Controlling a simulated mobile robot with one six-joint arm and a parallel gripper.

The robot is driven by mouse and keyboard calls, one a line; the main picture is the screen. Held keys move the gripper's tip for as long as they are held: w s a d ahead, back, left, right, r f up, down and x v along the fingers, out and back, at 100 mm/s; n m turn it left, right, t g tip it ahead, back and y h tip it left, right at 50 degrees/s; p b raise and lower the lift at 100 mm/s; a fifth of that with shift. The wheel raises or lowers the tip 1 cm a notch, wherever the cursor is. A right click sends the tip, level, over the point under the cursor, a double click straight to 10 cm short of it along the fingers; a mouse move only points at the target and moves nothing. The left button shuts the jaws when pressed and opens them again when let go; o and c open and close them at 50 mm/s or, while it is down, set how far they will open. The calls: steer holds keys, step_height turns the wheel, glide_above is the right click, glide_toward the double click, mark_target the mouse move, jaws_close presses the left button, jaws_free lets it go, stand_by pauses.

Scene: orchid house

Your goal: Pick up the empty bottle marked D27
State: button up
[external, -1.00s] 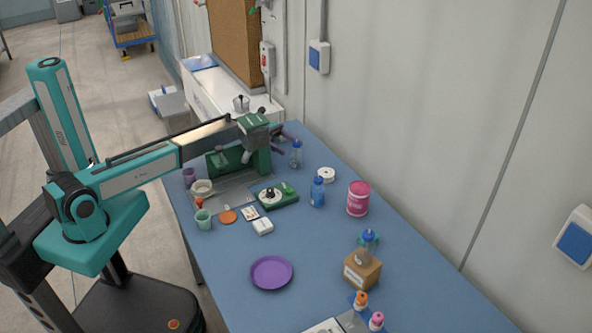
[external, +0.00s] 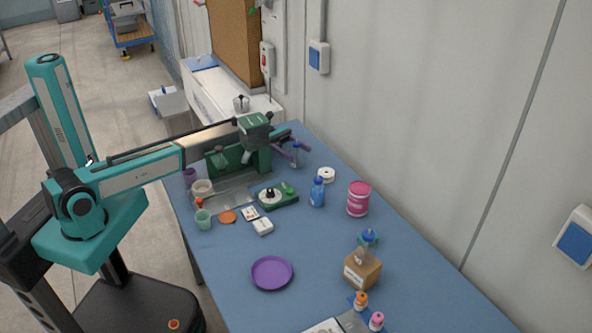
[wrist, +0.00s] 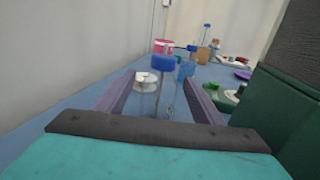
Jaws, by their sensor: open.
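A clear bottle with a blue cap (wrist: 163,63) stands upright on the table and looks empty. In the external view the same bottle (external: 296,157) is at the far end of the table, partly hidden by my fingers. My gripper (wrist: 160,80) is open, with one purple-grey finger on each side of the bottle. I cannot tell whether either finger touches it. In the external view my gripper (external: 293,151) reaches in from the left. No D27 marking is legible.
A white roll (external: 326,175), a blue bottle (external: 317,193) and a pink tub (external: 358,199) stand beyond the clear bottle. A green device (external: 277,196) is nearby. The wall runs close along one side. Blue table (external: 330,240) is bare around the purple plate (external: 272,273).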

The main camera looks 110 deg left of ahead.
stand_by(0.3)
steer(key=c, duration=1.1)
steer(key=shift+r, duration=0.2)
step_height(320, 180, up, 28)
steer(key=shift+f+b, duration=0.15)
steer(key=shift+b, duration=1.1)
